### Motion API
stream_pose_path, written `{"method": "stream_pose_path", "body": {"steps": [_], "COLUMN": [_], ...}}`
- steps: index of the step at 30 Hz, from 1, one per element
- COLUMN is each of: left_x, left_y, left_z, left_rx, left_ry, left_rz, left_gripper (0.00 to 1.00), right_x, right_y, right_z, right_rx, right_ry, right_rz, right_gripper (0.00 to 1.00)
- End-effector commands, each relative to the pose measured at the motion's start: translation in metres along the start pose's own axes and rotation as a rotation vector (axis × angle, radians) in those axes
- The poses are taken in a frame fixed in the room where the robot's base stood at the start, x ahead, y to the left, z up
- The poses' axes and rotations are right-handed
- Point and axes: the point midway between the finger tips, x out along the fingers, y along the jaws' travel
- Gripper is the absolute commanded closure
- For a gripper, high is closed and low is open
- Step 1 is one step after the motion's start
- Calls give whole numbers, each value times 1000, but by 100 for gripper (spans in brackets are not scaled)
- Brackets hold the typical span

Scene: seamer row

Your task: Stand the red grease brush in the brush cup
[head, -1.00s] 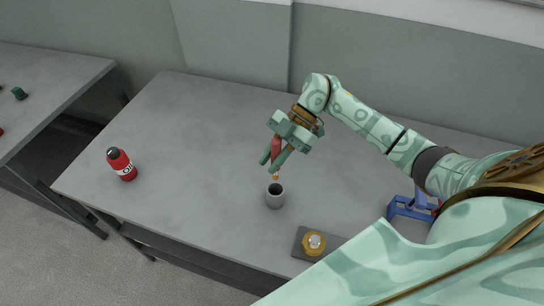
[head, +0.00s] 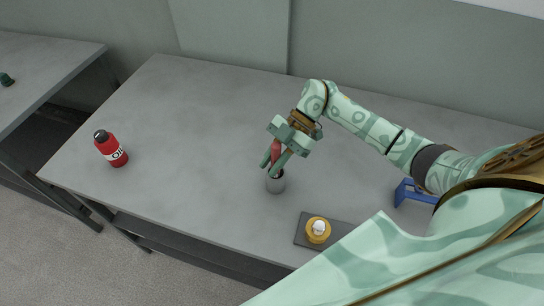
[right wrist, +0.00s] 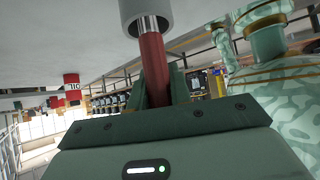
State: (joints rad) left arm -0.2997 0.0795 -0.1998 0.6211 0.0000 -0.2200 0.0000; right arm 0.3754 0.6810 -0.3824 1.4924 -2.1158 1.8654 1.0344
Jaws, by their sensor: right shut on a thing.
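The red grease brush (head: 276,151) is held in my right gripper (head: 271,167), bristle end down, directly over the grey brush cup (head: 275,184). In the right wrist view the brush's red handle (right wrist: 153,68) runs between the fingers, and its metal collar enters the mouth of the cup (right wrist: 146,10). The bristles are hidden inside the cup. The fingertips are just above the rim; whether they touch it I cannot tell. The cup stands upright on the grey table. My left gripper is not in view.
A red oil bottle (head: 111,149) stands at the left of the table (head: 180,140). A yellow item with a white top (head: 318,229) sits on a dark plate (head: 342,231) near the front edge. A blue stand (head: 408,192) is at the right. The table's middle left is clear.

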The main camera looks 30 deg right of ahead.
Motion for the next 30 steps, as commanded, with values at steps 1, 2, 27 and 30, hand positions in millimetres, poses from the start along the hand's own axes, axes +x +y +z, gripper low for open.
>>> {"method": "stream_pose_path", "body": {"steps": [1, 2, 27, 30], "left_x": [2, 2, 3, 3], "left_y": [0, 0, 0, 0], "left_z": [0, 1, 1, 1], "left_rx": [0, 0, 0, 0], "left_ry": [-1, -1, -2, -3], "left_rz": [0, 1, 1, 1], "left_gripper": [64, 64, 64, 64], "right_x": [2, 3, -10, -31], "right_y": [0, 0, 0, 1], "right_z": [3, 4, 5, 6], "right_rx": [1, 0, 0, 1], "right_ry": [-1, -1, -3, -6], "right_rz": [0, 0, 1, 3], "right_gripper": [100, 100, 54, 54]}}
